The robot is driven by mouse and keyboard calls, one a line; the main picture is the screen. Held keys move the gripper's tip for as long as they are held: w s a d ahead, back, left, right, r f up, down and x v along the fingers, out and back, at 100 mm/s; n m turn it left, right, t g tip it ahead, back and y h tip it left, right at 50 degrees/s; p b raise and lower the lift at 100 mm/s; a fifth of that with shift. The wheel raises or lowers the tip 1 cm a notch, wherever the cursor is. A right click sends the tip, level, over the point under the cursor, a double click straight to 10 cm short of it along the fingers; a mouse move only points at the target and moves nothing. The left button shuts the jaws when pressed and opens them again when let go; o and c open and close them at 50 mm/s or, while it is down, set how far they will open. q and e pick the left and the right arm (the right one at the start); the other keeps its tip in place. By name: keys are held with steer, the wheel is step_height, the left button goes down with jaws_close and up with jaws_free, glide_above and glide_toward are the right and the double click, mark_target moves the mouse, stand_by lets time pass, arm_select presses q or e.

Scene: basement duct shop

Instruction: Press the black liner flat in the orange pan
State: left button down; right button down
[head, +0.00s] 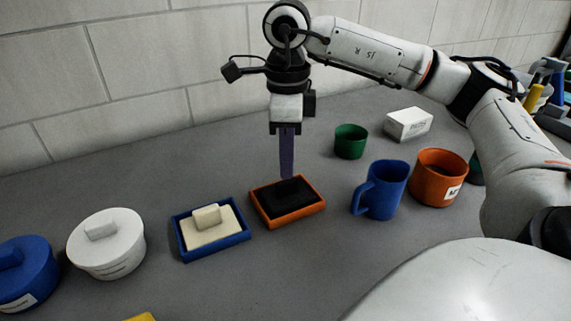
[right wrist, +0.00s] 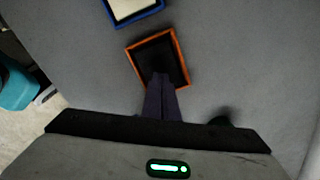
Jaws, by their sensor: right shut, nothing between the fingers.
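The orange pan (head: 290,221) sits on the grey worktop in the middle of the head view. The black liner (head: 296,199) lies inside it, and its surface looks uneven in the head view. The right wrist view also shows the orange pan (right wrist: 182,62) and the dark liner (right wrist: 153,55). My right gripper (head: 287,176) points straight down over the pan's far side, its fingers shut and empty. The fingertips (right wrist: 160,76) are at or just above the liner; I cannot tell whether they touch it. My left gripper is not in view.
Left of the pan is a blue tray (head: 212,254) with a cream block. Further left are a white lidded pot (head: 106,250) and a blue one (head: 27,280). To the right stand a blue mug (head: 385,190), an orange pot (head: 432,178), a green cup (head: 350,142) and a white box (head: 408,124).

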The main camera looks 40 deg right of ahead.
mark_target(287, 181)
steer(key=shift+f+b, duration=0.5)
steer(key=shift+f, duration=0.15)
steer(key=shift+s+f, duration=0.15)
steer(key=shift+f, duration=0.1)
stand_by(1.4)
steer(key=shift+r+p, duration=0.4)
steer(key=shift+r, duration=0.1)
steer(key=shift+r+p, duration=0.55)
steer(key=shift+r, duration=0.25)
steer(key=shift+r+p, duration=0.55)
steer(key=shift+r, duration=0.2)
steer(key=shift+r+p, duration=0.5)
steer(key=shift+r, duration=0.15)
steer(key=shift+r+p, duration=0.3)
steer(key=shift+r, duration=0.1)
step_height(287, 181, up, 2)
steer(key=shift+r+p, duration=0.1)
steer(key=shift+p, duration=0.7)
